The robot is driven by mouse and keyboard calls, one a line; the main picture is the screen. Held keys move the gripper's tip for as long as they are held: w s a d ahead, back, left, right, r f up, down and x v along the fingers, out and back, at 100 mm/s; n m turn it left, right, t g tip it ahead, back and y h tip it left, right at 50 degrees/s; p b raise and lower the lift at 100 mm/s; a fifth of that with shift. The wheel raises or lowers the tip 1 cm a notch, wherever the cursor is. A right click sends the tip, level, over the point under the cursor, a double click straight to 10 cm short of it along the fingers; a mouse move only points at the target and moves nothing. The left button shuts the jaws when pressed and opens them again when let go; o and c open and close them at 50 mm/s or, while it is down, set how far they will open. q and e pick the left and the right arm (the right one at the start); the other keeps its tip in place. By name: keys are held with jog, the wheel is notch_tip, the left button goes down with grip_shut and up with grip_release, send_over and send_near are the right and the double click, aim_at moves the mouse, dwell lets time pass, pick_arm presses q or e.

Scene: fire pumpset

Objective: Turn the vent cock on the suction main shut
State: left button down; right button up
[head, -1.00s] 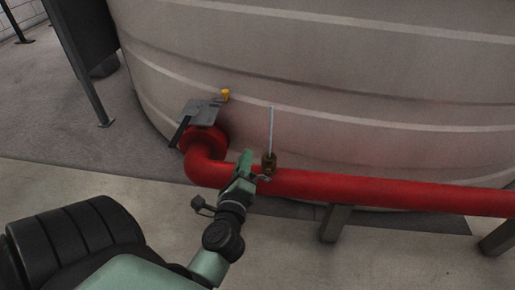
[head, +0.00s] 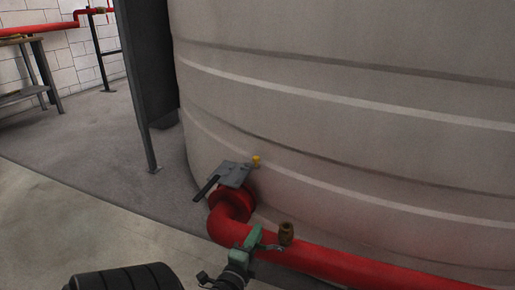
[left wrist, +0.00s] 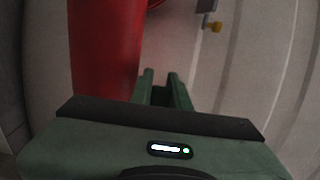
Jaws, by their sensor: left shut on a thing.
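The vent cock (head: 286,233) is a small brass-brown body standing on top of the red suction main (head: 330,262). A short metal lever (head: 270,247) runs from its base to my left gripper (head: 255,237). My left gripper is shut on this lever, beside the cock and just above the pipe. No jet shows above the cock. In the left wrist view my fingers (left wrist: 160,78) are close together beside the red pipe (left wrist: 104,45); the cock and lever cannot be made out there. My right gripper is not in view.
The large pale tank (head: 350,110) rises right behind the pipe. A grey plate with a dark handle (head: 235,175) and a yellow fitting (head: 256,161) sit at the pipe's flanged elbow. Open floor (head: 80,210) lies to the left, with a workbench (head: 28,65) farther back.

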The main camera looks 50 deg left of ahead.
pick_arm(q)
jog(key=shift+w+d, duration=0.1)
jog(key=shift+d, duration=0.1)
jog(key=c, duration=1.3)
grip_release()
jog(key=shift+c, duration=0.2)
